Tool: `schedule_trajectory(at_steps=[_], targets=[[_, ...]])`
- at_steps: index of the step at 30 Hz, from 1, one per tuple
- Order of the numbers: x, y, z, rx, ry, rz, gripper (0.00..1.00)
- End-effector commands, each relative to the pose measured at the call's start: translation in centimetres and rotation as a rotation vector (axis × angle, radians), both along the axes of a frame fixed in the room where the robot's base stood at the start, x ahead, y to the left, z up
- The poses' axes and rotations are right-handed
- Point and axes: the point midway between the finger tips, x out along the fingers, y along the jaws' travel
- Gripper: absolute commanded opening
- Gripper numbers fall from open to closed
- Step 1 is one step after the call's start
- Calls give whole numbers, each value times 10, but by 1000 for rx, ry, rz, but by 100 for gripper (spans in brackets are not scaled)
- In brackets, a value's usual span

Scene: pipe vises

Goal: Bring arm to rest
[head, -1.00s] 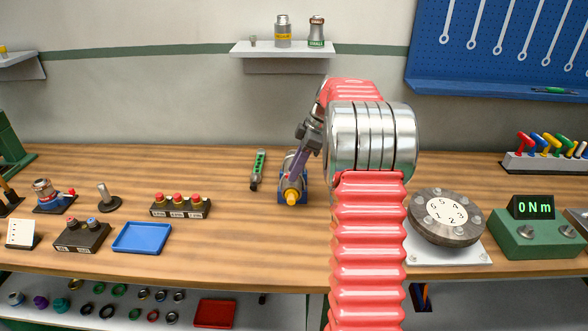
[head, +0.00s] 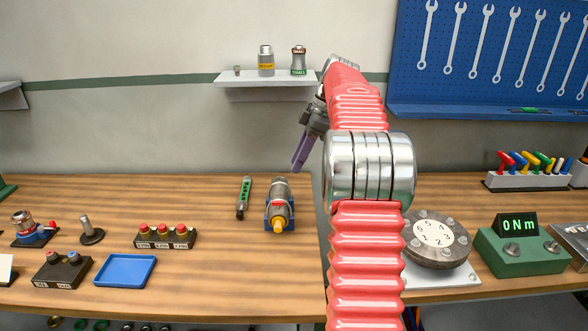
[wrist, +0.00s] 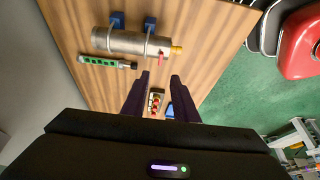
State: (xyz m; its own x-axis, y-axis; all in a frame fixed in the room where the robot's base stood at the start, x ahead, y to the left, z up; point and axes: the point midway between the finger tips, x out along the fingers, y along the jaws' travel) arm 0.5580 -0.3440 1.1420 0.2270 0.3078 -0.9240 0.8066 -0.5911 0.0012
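My gripper (head: 301,152) is raised above the workbench, in front of the wall and left of my red arm. In the wrist view its two purple fingers (wrist: 159,82) stand apart with nothing between them, so it is open and empty. Below it on the bench, a metal cylinder with a yellow tip (head: 279,205) lies in a blue clamp stand (head: 291,219). It also shows in the wrist view (wrist: 130,42), apart from the fingers. My arm covers part of the bench's middle right.
A green level-like tool (head: 244,197) lies left of the cylinder. A wall shelf (head: 265,79) with small canisters is behind my gripper. A bolted flange (head: 437,238) and a green torque readout box (head: 522,252) stand right. A blue tray (head: 125,270) lies left.

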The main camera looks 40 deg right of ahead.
Motion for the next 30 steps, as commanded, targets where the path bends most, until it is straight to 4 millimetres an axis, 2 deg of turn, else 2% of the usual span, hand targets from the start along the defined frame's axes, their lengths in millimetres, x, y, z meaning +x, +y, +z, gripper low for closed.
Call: schedule_trajectory(at_steps=[21, 27, 30], targets=[[0, -1, 2, 3, 4, -16, 27], [5, -7, 1, 12, 28, -158, 27], [5, -12, -13, 24, 66, -281, 27]])
